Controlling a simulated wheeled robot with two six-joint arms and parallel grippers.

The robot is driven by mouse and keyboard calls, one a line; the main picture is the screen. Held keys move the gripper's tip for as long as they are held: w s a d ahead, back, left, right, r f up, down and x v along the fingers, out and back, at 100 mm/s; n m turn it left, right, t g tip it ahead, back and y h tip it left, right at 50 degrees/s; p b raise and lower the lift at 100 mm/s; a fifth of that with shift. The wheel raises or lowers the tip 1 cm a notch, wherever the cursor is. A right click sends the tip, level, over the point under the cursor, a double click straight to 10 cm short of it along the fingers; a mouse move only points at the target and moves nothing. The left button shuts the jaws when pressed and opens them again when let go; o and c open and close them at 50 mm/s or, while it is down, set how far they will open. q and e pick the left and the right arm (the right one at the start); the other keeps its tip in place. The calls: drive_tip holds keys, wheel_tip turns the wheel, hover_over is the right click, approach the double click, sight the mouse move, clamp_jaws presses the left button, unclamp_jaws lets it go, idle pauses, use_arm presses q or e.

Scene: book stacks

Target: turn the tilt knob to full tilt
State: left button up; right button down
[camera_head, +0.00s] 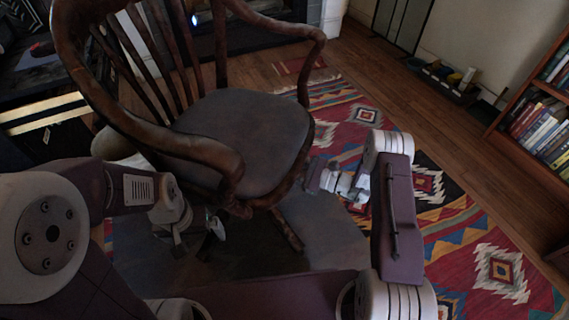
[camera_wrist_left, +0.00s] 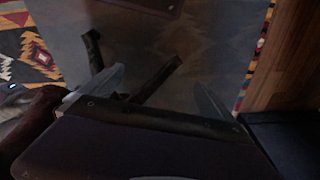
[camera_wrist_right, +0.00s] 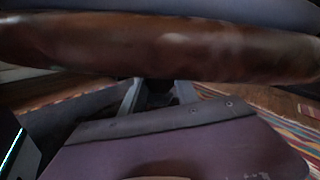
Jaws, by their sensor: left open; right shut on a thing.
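A wooden armchair (camera_head: 235,125) with a dark grey seat stands in the middle of the head view. My right gripper (camera_wrist_right: 158,96) is under the seat's wooden edge (camera_wrist_right: 160,45). Its fingers are shut on a dark part (camera_wrist_right: 155,88) below the seat, which looks like the tilt knob; its shape and turn angle are hard to make out. In the head view the chair hides the right fingertips. My left gripper (camera_head: 203,238) is open and empty, low in front of the seat; its spread fingers also show in the left wrist view (camera_wrist_left: 152,88), above the chair's dark base legs (camera_wrist_left: 155,80).
The chair stands on a grey mat (camera_head: 325,225) over a patterned rug (camera_head: 480,255). A bookcase (camera_head: 540,125) stands at the right, and a low tray of items (camera_head: 440,80) lies by the far wall. Wooden floor (camera_head: 370,65) is free beyond the rug.

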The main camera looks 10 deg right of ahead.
drive_tip(key=shift+n, duration=0.7)
drive_tip(key=c, duration=0.9)
unclamp_jaws()
drive_tip(key=shift+p, duration=0.35)
drive_tip(key=p+v, duration=0.4)
drive_tip(key=v, duration=0.5)
